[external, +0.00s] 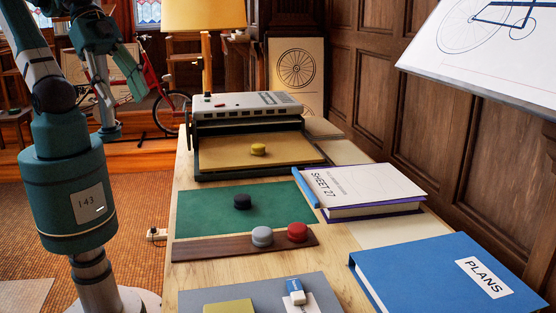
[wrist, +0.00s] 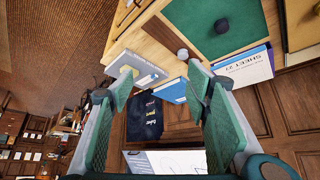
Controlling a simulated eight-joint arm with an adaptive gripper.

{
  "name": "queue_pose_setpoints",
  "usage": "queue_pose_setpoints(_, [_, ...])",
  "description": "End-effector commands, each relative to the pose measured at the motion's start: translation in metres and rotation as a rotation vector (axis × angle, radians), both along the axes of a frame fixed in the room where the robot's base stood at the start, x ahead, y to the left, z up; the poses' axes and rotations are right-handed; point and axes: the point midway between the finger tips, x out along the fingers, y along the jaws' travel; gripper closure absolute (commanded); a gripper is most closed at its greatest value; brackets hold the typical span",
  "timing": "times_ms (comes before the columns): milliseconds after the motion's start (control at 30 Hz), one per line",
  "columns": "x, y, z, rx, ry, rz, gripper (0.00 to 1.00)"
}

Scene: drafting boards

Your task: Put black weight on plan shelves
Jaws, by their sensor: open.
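The black weight (external: 242,201) is a small dark round piece on the green mat (external: 200,222) in the middle of the desk. It also shows near the top of the wrist view (wrist: 221,26). My gripper (wrist: 160,75) is open, with its two green fingers spread and nothing held between them. In the external view my arm's green end is at the upper left, away from the desk and the weight. I cannot clearly identify the plan shelves; small shelf-like forms (wrist: 25,135) show at the lower left of the wrist view.
A grey weight (external: 262,236) and a red weight (external: 297,232) sit on a dark wooden strip. A yellow weight (external: 259,149) lies on the machine's tan bed. The SHEET 27 book (external: 365,186) and blue PLANS binder (external: 440,270) lie at right. A lamp (external: 205,20) stands behind.

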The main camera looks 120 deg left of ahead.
Motion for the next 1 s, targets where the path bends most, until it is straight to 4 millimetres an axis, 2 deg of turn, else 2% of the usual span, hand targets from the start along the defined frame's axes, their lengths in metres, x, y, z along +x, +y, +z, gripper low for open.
queue_pose_setpoints(233, [0.007, 0.005, -0.004, -0.003, 0.008, 0.021, 0.52])
queue_pose_setpoints(467, [0.024, 0.018, -0.017, -0.012, 0.03, 0.079, 0.52])
queue_pose_setpoints(1000, [0.073, 0.066, -0.066, -0.04, 0.095, 0.27, 0.52])
